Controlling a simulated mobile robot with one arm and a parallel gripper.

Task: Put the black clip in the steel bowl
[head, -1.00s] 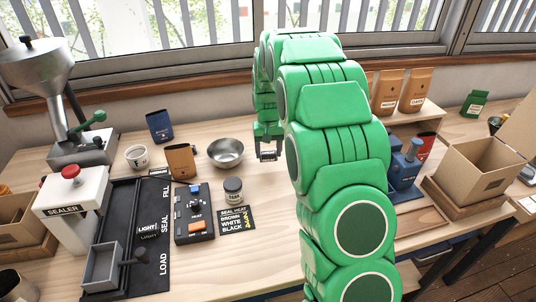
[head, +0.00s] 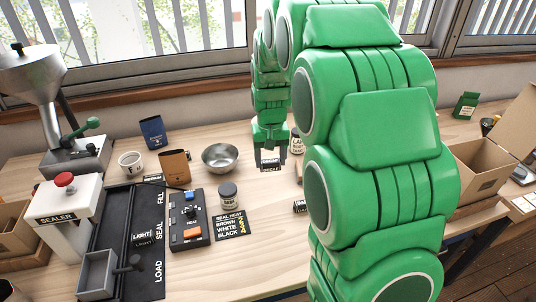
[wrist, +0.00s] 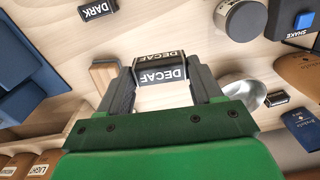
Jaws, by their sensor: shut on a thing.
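My gripper (head: 270,162) is shut on a black clip with a white DECAF label (head: 270,168). In the wrist view the clip (wrist: 160,72) lies across between the two fingertips (wrist: 163,88). The steel bowl (head: 220,158) stands upright on the bench, just left of my gripper in the head view. It looks empty. In the wrist view the bowl (wrist: 247,88) shows at the right, partly hidden behind a finger. The clip is outside the bowl; its height above the bench is hard to tell.
Another black clip labelled DARK (head: 300,206) lies on the bench to the right. A jar (head: 228,195), a brown bag (head: 174,168), a white cup (head: 132,163) and a control box (head: 190,218) stand around the bowl. My arm hides much of the right side.

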